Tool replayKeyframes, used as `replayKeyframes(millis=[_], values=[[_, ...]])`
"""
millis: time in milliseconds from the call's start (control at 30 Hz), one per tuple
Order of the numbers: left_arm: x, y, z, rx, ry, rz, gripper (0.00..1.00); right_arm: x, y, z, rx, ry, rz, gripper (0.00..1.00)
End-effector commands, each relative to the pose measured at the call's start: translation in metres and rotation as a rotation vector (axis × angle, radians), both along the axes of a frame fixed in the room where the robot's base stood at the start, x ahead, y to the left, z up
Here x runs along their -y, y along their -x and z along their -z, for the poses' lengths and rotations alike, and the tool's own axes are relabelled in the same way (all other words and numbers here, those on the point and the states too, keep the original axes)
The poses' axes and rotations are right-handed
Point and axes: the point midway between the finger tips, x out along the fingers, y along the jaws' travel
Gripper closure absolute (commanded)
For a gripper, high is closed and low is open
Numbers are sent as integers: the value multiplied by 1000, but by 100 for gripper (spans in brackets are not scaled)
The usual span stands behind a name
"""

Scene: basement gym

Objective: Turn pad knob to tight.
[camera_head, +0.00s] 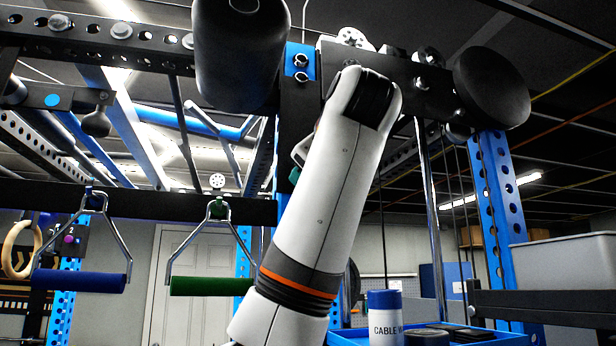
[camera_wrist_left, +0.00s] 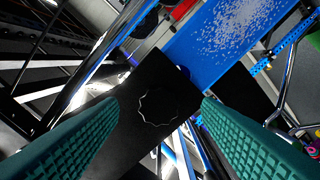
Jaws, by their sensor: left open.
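A black knob (camera_wrist_left: 160,107) with a scalloped, pale-edged outline sits on a black plate (camera_wrist_left: 135,135) in the left wrist view. Its setting marks cannot be read. My left gripper (camera_wrist_left: 161,101) has two teal ribbed fingers spread apart, one on each side of the knob, with visible gaps; no contact shows. In the head view my white arm covers most of the gripper; only a small teal part (camera_head: 294,175) shows beside the blue upright. Dark round pads (camera_head: 240,50) and (camera_head: 491,87) flank the arm at the top. I cannot see the scalloped knob there. My right gripper is not in view.
A blue handle (camera_head: 80,281) and a green handle (camera_head: 211,286) hang left of my arm. A blue perforated upright (camera_head: 497,190) and vertical rods stand right. A blue tray (camera_head: 510,338) with a labelled canister (camera_head: 385,318) and a grey bin (camera_head: 565,265) are at lower right.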

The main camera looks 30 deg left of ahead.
Motion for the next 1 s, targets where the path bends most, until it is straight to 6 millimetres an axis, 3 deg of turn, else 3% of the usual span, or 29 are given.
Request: replayKeyframes(millis=[33,200,400,1000], values=[[11,9,4,3,-3,3,41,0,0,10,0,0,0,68],[39,32,3,2,-2,3,41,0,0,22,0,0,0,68],[61,50,2,-2,-1,1,41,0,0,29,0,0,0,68],[67,56,1,-3,0,1,41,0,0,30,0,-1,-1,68]])
